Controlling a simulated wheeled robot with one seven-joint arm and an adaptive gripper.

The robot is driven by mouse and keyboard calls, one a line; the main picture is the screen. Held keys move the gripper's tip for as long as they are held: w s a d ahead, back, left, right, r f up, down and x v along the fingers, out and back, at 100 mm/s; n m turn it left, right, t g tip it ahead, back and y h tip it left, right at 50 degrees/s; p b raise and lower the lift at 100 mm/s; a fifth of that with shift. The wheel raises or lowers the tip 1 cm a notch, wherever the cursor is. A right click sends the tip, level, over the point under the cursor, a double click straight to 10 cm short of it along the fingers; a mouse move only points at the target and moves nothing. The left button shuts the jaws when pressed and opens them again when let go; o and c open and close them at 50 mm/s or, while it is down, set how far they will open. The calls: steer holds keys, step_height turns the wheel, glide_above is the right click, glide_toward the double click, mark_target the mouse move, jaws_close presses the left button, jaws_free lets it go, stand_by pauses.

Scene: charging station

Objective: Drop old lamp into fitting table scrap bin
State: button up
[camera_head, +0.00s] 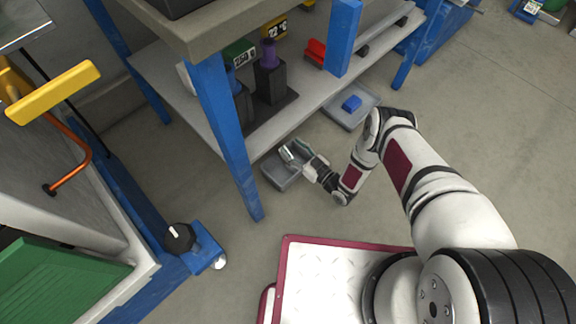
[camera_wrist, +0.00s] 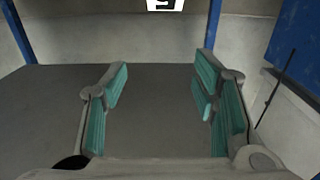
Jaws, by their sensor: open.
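My gripper (camera_head: 291,152) is low beneath the front of the fitting table (camera_head: 215,98), above or at a shallow grey bin (camera_head: 283,180) on the floor. I cannot tell whether it touches the bin. In the wrist view my gripper (camera_wrist: 160,80) is open, with teal pads well apart and nothing between them. A second shallow grey bin (camera_head: 337,119) stands on the floor to the right and holds a blue block (camera_head: 352,103). I cannot make out the old lamp in either view. The inside of the first bin is mostly hidden by my gripper.
The table's blue legs (camera_head: 228,150) stand close left of my gripper. Its lower shelf (camera_head: 183,88) carries dark holders (camera_head: 270,80), number signs (camera_head: 275,28) and a red part (camera_head: 316,50). A blue-framed cart (camera_head: 120,215) stands left. The floor at right (camera_head: 480,130) is clear.

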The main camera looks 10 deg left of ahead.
steer(key=v, duration=1.1)
